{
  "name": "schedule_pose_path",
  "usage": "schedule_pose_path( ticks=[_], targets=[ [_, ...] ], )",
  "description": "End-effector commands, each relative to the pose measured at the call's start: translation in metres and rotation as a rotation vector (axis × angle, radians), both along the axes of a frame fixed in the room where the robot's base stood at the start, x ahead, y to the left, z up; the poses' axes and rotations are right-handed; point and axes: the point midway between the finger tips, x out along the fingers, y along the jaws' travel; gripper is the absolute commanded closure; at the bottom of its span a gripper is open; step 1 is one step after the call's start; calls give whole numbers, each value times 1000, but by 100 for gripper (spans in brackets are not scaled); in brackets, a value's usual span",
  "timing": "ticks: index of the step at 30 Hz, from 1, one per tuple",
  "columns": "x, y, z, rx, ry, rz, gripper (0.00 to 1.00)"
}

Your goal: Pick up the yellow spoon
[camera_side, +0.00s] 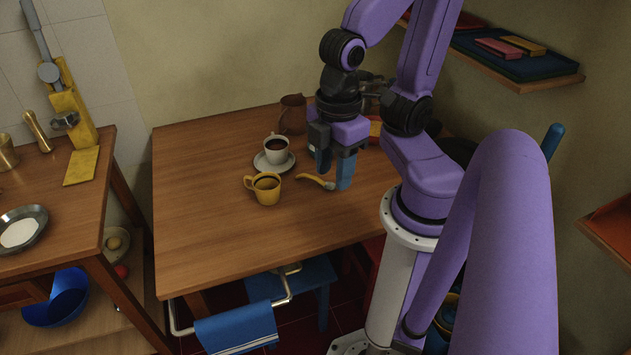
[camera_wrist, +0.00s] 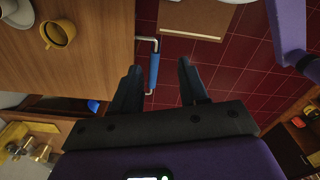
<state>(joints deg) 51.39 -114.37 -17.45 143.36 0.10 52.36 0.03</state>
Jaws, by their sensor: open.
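The yellow spoon (camera_side: 314,181) lies on the wooden table (camera_side: 215,190) in the side view, right of the yellow mug. It has a curved yellow handle, and its right end is greyish, close to my gripper. My gripper (camera_side: 335,179) points down over the table, just right of and above the spoon. Its fingers are apart with nothing seen between them. In the wrist view my gripper (camera_wrist: 159,66) shows two spread dark fingers over the table edge and floor. I cannot make out the spoon there.
A yellow mug (camera_side: 266,190) stands left of the spoon, and a white cup (camera_side: 276,150) of dark drink on a saucer (camera_side: 262,164) stands behind it. A brown jug (camera_side: 292,115) is farther back. A blue towel (camera_side: 237,329) hangs at the front edge. The table's left side is clear.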

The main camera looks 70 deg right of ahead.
Motion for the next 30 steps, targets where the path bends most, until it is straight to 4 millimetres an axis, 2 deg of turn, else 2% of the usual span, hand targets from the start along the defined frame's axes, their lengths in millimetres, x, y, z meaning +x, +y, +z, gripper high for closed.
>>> schedule_pose_path(
  ticks=[8, 14, 23, 30],
  targets=[
    [5, -1, -1, -1, 0, -20, 56],
    [39, -9, -11, -7, 3, -142, 56],
    [102, -45, -31, -13, 6, -382, 56],
    [139, -90, -49, -17, 10, -573, 56]
  ],
)
